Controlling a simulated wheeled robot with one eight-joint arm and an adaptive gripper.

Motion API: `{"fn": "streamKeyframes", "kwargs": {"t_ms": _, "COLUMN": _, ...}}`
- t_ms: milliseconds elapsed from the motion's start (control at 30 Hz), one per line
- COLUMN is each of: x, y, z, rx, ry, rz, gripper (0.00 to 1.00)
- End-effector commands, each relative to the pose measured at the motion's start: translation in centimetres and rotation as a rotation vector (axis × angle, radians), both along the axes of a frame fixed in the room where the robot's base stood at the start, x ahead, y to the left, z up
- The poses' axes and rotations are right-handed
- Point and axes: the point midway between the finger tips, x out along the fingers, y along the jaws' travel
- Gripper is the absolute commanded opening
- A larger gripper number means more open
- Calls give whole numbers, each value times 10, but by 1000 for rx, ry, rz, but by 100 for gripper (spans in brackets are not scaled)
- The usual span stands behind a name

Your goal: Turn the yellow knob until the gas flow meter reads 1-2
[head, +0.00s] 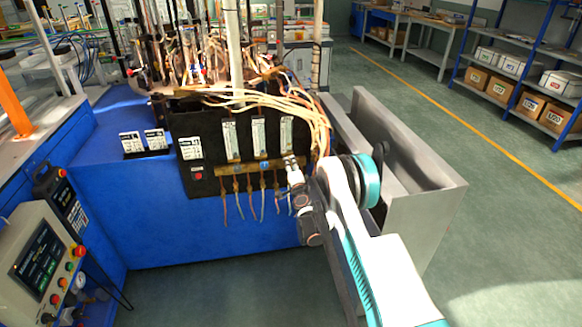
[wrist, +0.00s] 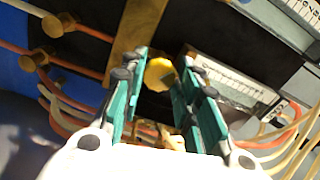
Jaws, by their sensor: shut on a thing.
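The yellow knob (wrist: 159,73) shows between the teal fingers of my gripper (wrist: 161,88) in the wrist view, and the fingers are shut on it. In the head view my gripper (head: 292,166) reaches the lower end of the rightmost gas flow meter (head: 286,134) on the black panel and hides the knob. A flow meter with a scale (wrist: 235,82) lies just right of the fingers in the wrist view. Its reading is too small to make out.
Two more flow meters (head: 231,140) stand to the left, above a brass bar (head: 233,169) with thin hoses below. Pale and orange tubes arch over the panel's right side. A grey metal housing (head: 410,165) stands close right of my arm. A red button (head: 198,176) sits at the panel's lower left.

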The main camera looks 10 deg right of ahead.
Motion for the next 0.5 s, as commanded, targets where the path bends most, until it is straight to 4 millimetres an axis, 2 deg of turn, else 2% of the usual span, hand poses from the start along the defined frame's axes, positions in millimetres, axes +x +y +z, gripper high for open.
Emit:
{"fn": "streamKeyframes", "kwargs": {"t_ms": 433, "x": -1, "y": -1, "z": -1, "rx": 10, "ry": 0, "rz": -1, "gripper": 5}}
{"fn": "streamKeyframes", "kwargs": {"t_ms": 467, "x": -1, "y": -1, "z": -1, "rx": 10, "ry": 0, "rz": -1, "gripper": 34}}
{"fn": "streamKeyframes", "kwargs": {"t_ms": 500, "x": -1, "y": -1, "z": -1, "rx": 10, "ry": 0, "rz": -1, "gripper": 43}}
